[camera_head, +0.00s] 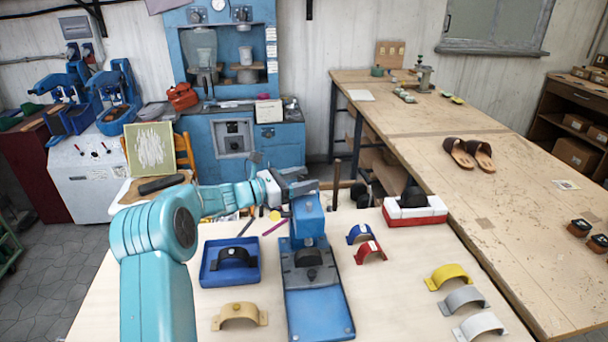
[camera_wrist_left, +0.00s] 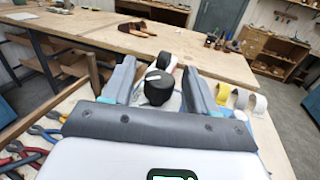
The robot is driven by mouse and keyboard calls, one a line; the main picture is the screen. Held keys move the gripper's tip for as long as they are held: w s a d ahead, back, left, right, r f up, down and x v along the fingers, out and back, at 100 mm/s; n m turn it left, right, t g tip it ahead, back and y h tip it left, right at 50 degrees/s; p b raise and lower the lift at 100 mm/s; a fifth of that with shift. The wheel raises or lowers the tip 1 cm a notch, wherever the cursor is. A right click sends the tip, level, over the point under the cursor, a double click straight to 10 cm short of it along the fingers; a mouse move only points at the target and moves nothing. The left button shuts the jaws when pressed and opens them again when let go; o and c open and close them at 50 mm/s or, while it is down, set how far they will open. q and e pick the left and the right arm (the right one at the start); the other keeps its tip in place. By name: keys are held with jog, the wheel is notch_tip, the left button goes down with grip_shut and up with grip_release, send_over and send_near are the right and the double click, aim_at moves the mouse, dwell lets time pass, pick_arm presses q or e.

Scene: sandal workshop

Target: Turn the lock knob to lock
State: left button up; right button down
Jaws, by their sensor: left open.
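The blue press (camera_head: 306,218) stands on its blue base plate (camera_head: 318,308) in the middle of the near table. A black lock knob (camera_wrist_left: 157,92) with a pale mark on top shows in the left wrist view. I cannot make it out in the head view, where my gripper covers the press top. My left gripper (camera_head: 296,186) is over the press top. In the left wrist view its open fingers (camera_wrist_left: 160,84) stand on either side of the knob; I cannot tell if they touch it. My right gripper is not in view.
A blue tray (camera_head: 206,274) with a black form lies left of the press. Yellow, grey and white straps (camera_head: 462,298) lie to the right, and a red-and-white block (camera_head: 432,216) stands behind them. Pliers (camera_wrist_left: 38,132) lie left in the left wrist view.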

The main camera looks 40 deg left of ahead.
pick_arm(q)
jog(key=shift+w+d, duration=0.1)
jog(key=shift+w, duration=0.15)
jog(key=c, duration=0.9)
jog(key=shift+r+m+g+h+p, duration=0.15)
jog(key=shift+m+g+h+p, duration=0.35)
jog(key=shift+m+h+p, duration=0.4)
jog(key=shift+c, duration=0.2)
jog(key=m+g+h+p, duration=0.1)
jog(key=m+g+h, duration=0.1)
jog(key=h, duration=0.1)
jog(key=shift+h, duration=0.3)
jog(key=shift+m+g+p, duration=0.3)
jog(key=shift+p, duration=0.1)
jog(key=shift+h, duration=0.4)
